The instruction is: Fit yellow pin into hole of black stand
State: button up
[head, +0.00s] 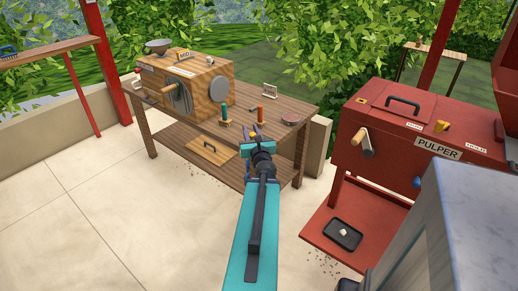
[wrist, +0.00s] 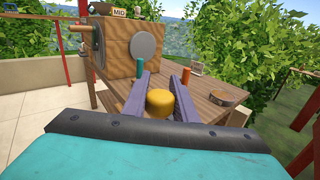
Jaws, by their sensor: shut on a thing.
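The yellow pin (wrist: 160,102) shows in the wrist view as a short yellow cylinder between the two dark fingers of my gripper (wrist: 162,88). My gripper is shut on it and holds it near the front edge of the wooden table. In the head view my gripper (head: 257,131) reaches that table edge; the pin is mostly hidden there. An orange cylinder (head: 260,113) and a green cylinder (head: 224,113) stand on the table beyond the fingers. The orange one also shows in the wrist view (wrist: 194,74). I cannot clearly make out the black stand or its hole.
A wooden box machine (head: 205,88) with a grey disc (head: 219,86) stands on the table's left. A round low object (head: 291,118) lies at the right. The red pulper (head: 385,145) stands right of the table, with a black tray (head: 331,239) on its low shelf.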

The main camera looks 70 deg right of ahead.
jog(key=shift+m+g+h, duration=0.6)
jog(key=shift+m+g, duration=0.1)
jog(key=shift+g, duration=0.2)
jog(key=s, duration=0.1)
jog(key=s+d+f, duration=0.1)
jog(key=s, duration=0.1)
jog(key=s+d, duration=0.1)
jog(key=s, duration=0.1)
jog(key=shift+d+f, duration=0.1)
jog(key=shift+f, duration=0.1)
